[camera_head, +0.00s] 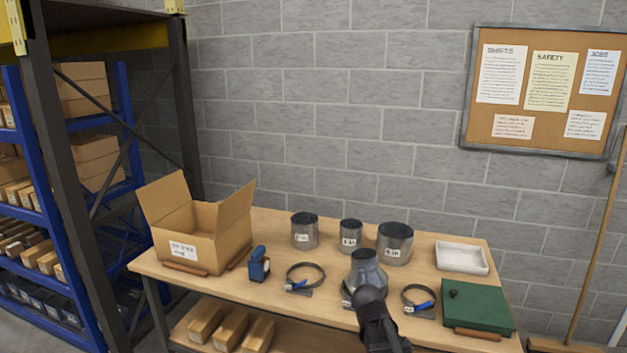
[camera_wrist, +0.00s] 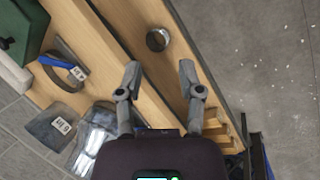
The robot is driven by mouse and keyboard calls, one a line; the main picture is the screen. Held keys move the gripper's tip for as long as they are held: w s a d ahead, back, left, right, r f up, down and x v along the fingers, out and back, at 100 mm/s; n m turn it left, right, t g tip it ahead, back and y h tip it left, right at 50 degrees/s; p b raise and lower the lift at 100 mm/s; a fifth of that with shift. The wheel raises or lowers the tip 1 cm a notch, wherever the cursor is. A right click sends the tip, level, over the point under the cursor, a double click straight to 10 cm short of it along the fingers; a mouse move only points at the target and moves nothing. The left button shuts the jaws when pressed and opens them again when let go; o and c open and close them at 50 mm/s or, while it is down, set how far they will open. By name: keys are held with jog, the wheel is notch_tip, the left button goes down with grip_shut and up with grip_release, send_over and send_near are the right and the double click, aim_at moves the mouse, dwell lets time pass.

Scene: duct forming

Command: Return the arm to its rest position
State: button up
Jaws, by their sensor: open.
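My gripper (camera_wrist: 159,72) shows in the wrist view with its two grey fingers spread wide and nothing between them. It is above the front edge of the wooden workbench (camera_wrist: 80,45). In the head view my dark arm (camera_head: 378,325) reaches up from the bottom edge, in front of the bench; the fingers cannot be made out there. A metal reducer (camera_head: 367,270) stands on the bench just behind the arm, its lower part partly hidden. In the wrist view shiny metal duct parts (camera_wrist: 95,130) lie left of the fingers, apart from them.
The bench holds an open cardboard box (camera_head: 190,245), a blue tool (camera_head: 259,264), several metal duct cylinders (camera_head: 395,243), clamp rings (camera_head: 305,275), a white tray (camera_head: 461,257) and a green case (camera_head: 478,306). A small dark round object (camera_wrist: 158,40) lies beyond the fingertips. Bare floor (camera_wrist: 265,60) is at right.

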jog(key=s+a+f+m+g+y+b, duration=0.1)
jog(key=s+a+f+m+y+b, duration=0.1)
jog(key=s+f+m+y, duration=0.2)
jog(key=s+m, duration=0.3)
jog(key=s, duration=0.3)
jog(key=shift+s+a, duration=0.15)
jog(key=shift+a, duration=0.2)
jog(key=shift+o, duration=0.2)
dwell(0.5)
jog(key=shift+o, duration=0.4)
jog(key=shift+s, duration=0.1)
